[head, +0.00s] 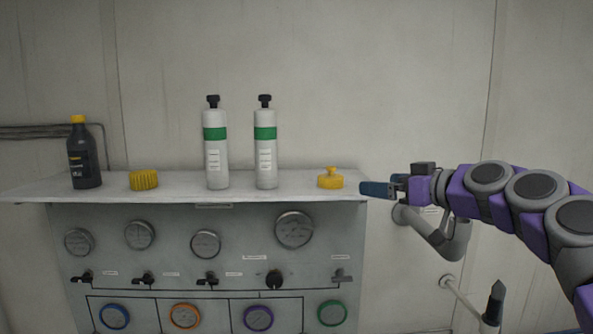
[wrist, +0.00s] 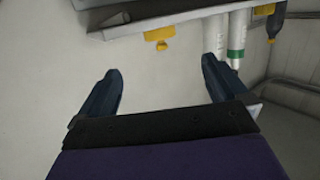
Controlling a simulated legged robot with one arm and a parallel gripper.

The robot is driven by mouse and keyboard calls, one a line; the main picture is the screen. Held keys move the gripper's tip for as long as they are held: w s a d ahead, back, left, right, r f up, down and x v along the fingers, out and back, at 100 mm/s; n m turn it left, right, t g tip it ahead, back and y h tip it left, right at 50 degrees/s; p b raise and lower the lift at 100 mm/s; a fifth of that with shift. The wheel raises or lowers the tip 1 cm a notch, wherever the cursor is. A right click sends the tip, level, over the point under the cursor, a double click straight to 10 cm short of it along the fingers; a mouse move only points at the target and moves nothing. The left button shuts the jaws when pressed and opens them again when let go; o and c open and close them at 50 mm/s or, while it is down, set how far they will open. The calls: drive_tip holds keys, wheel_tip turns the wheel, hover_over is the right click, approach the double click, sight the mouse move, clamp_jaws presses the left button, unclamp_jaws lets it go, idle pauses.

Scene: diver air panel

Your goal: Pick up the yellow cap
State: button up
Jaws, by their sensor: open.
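The yellow cap (head: 330,181), a low round piece with a small knob on top, sits on the right end of the shelf (head: 105,188). My gripper (head: 364,188) is just right of the shelf's right end, at about shelf height, with a gap between its fingertips and the cap. In the wrist view my gripper (wrist: 161,65) shows two dark blue fingers spread apart with nothing between them. The cap (wrist: 160,33) appears beyond the fingertips, roughly centred between them, knob pointing down in that picture.
Two white bottles with green bands (head: 215,150) (head: 265,150) stand left of the cap. A yellow ribbed piece (head: 143,180) and a dark bottle with a yellow top (head: 82,155) are farther left. Below the shelf is a panel (head: 180,262) with gauges and knobs. A grey pipe (head: 440,240) is under my gripper.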

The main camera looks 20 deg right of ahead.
sight(340, 179)
drive_tip(key=x, duration=0.4)
drive_tip(key=p+x, duration=0.1)
drive_tip(key=x, duration=0.3)
drive_tip(key=p+x, duration=0.1)
drive_tip(key=x, duration=0.2)
drive_tip(key=shift+w+d, duration=0.2)
drive_tip(key=shift+w, duration=0.3)
drive_tip(key=shift+w+a, duration=0.45)
drive_tip(key=shift+a, duration=0.05)
drive_tip(key=p+x, duration=0.1)
drive_tip(key=x, duration=0.3)
drive_tip(key=shift+w+d+p, duration=0.15)
drive_tip(key=shift+w+p, duration=0.1)
drive_tip(key=shift+p, duration=0.15)
drive_tip(key=shift+s, duration=0.1)
drive_tip(key=c, duration=1)
